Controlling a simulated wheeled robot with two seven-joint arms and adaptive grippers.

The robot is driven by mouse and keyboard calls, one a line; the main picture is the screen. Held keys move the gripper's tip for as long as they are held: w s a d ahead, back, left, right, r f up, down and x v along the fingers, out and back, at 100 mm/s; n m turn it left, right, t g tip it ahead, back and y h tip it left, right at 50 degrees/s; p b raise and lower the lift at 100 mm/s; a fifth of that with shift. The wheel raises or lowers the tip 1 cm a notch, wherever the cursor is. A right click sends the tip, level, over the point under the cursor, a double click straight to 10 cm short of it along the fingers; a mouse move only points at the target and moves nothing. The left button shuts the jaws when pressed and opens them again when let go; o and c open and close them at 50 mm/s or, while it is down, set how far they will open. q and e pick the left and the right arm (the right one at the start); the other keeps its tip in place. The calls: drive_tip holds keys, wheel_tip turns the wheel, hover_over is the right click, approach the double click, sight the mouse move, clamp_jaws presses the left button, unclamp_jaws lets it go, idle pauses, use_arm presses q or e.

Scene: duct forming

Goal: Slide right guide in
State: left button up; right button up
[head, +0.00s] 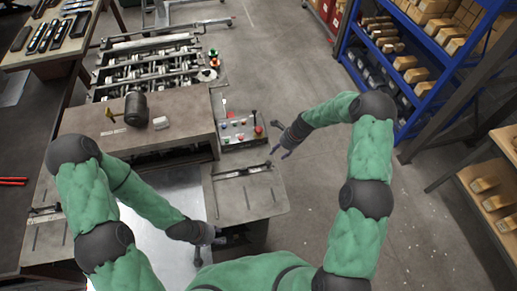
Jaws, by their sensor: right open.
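The right guide looks to be the dark slotted bar (243,172) lying across the right wing of the machine's infeed table. My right gripper (279,152) is open and empty, just beyond the wing's right edge and up and to the right of the bar, apart from it. My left gripper (207,256) is low at the right edge of the bright metal sheet (160,205). Its fingers are small and dark, and I cannot tell how far apart they are or whether they touch the sheet. My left arm hides part of the sheet.
The forming machine (155,65) with its rollers stands behind a grey cover (90,122) bearing a dark motor. A control box (240,130) with buttons sits near my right gripper. A similar bar (45,218) lies on the left wing. Blue shelving (420,75) stands at right; the floor between is clear.

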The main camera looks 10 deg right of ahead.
sight(268, 162)
drive_tip(key=b+x, duration=0.6)
drive_tip(key=x, duration=0.3)
drive_tip(key=shift+s+a+f, duration=0.1)
drive_tip(key=shift+f, duration=0.2)
drive_tip(key=shift+a+f, duration=0.15)
drive_tip(key=shift+f, duration=0.15)
drive_tip(key=shift+r, duration=0.1)
clamp_jaws()
